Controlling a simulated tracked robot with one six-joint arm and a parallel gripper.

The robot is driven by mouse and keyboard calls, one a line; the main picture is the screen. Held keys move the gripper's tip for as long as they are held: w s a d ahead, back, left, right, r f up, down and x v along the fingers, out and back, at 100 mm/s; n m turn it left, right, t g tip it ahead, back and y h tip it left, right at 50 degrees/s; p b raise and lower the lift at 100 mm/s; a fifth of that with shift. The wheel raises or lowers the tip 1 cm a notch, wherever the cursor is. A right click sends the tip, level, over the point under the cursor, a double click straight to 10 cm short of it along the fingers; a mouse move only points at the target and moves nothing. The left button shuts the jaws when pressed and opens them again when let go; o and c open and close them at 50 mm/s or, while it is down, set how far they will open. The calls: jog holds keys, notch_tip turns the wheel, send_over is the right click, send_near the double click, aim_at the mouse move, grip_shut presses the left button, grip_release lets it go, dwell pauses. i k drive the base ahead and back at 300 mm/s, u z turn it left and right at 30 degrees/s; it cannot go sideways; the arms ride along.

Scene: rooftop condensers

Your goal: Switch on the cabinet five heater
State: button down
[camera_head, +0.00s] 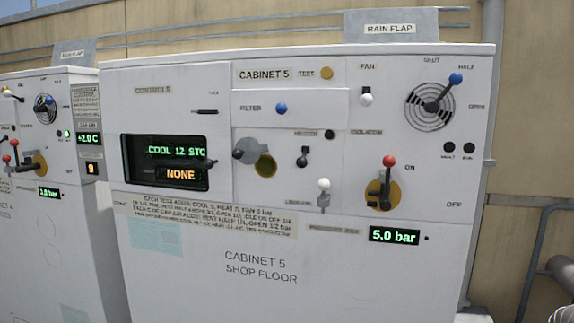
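Cabinet 5 (291,254) is a large white unit facing me, labelled "CABINET 5 SHOP FLOOR". A small label that seems to read "HEATER" (306,134) sits mid-panel. Just below it is a short switch with a black knob (303,151), which looks tipped upward; I cannot tell its on or off sense. A small dark round lamp (329,134) next to the label looks unlit. The controls display (166,162) reads "COOL 12 STC" and "NONE" in its window. My gripper is not in view.
A gauge (394,236) reads 5.0 bar. Another cabinet (62,230) stands left.

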aim_at(301, 163)
jog(key=u, duration=0.75)
jog(key=k, duration=0.85)
jog(key=u, duration=0.95)
jog(key=i, duration=0.95)
jog(key=z, duration=0.6)
jog(key=i, duration=0.95)
jog(key=z, duration=0.75)
